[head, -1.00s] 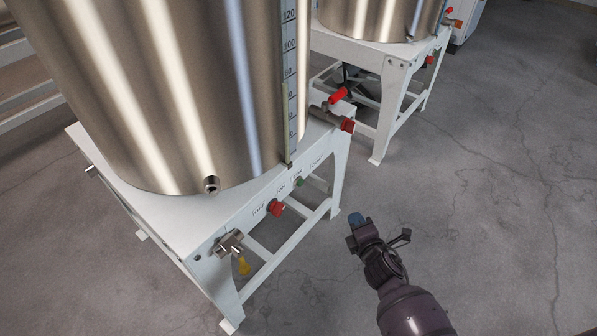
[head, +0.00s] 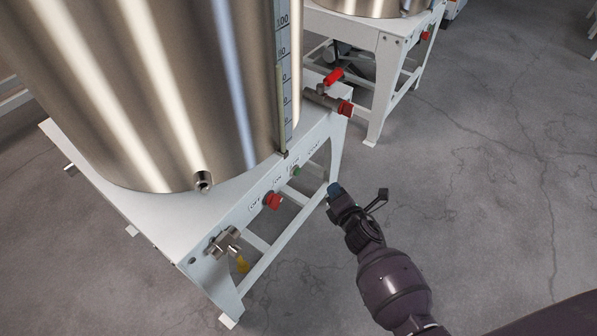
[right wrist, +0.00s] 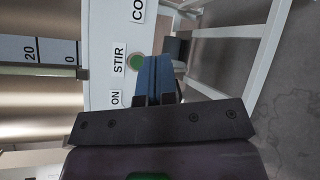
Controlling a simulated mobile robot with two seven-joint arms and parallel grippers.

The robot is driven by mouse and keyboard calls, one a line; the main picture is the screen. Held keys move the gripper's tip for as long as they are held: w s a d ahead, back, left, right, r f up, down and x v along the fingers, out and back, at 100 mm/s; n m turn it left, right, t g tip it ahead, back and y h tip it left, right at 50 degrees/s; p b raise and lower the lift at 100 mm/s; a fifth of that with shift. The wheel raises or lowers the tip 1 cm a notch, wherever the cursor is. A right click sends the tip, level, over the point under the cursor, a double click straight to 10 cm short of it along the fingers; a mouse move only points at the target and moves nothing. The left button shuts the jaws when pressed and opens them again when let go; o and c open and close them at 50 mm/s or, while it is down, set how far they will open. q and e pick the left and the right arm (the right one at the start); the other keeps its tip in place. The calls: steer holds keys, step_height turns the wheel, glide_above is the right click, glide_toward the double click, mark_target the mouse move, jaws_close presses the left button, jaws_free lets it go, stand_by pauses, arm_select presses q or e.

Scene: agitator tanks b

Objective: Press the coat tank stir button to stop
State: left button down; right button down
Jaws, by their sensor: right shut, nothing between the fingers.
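The large steel tank (head: 150,90) stands on a white frame (head: 165,218). On the frame's front panel are a red button (head: 271,200) and a small green button (head: 296,171), with small labels above. In the right wrist view the green button (right wrist: 136,62) sits beside the label STIR (right wrist: 118,60). A label starting CO (right wrist: 138,10) is cut off at the top edge. My right gripper (head: 334,190) is shut and empty, with blue fingertips (right wrist: 155,75). It is in front of the panel, right of the green button and apparently apart from it. My left gripper is out of view.
A red-handled valve (head: 332,77) sticks out at the tank's right side. A steel valve (head: 224,242) is low on the panel's left. A second tank (head: 365,5) on its own white stand is behind. The concrete floor at right is clear.

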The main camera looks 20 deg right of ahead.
mark_target(297, 171)
arm_select(q)
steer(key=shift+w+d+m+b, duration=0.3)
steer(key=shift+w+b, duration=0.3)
steer(key=shift+b, duration=0.2)
arm_select(e)
steer(key=w+a, duration=0.4)
steer(key=w, duration=0.2)
steer(key=shift+a, duration=0.35)
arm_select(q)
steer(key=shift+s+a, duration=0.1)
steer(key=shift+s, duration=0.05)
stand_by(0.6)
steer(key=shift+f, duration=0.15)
arm_select(e)
steer(key=shift+w, duration=0.1)
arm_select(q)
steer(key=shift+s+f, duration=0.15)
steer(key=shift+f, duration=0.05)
arm_select(e)
steer(key=shift+w+a, duration=0.3)
